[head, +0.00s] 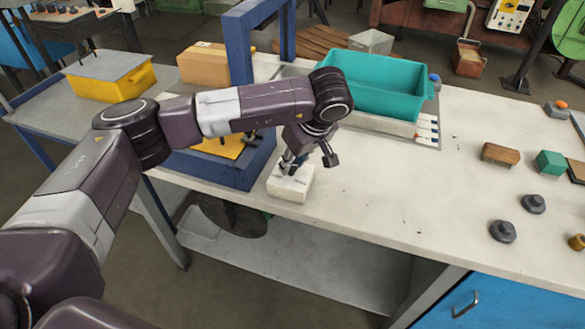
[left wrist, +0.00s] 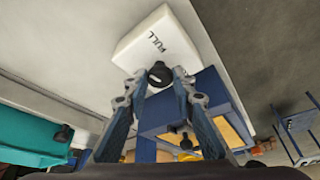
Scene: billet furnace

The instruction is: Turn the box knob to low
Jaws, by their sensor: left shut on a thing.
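A small white box (head: 290,188) stands near the front edge of the workbench. My left gripper (head: 292,168) reaches down onto the top of the box. In the left wrist view the left gripper (left wrist: 160,88) has one finger on either side of the knob and is shut on it. In the head view the fingers mostly hide the knob, and its pointer direction cannot be told. No LOW marking is readable. My right gripper is out of view.
A blue press frame (head: 240,45) stands left of the box, close to my arm. A teal bin (head: 375,83) sits behind on a tray. A brush (head: 500,154), a green block (head: 550,163) and dark knobbed pieces (head: 503,231) lie at right. The bench middle is clear.

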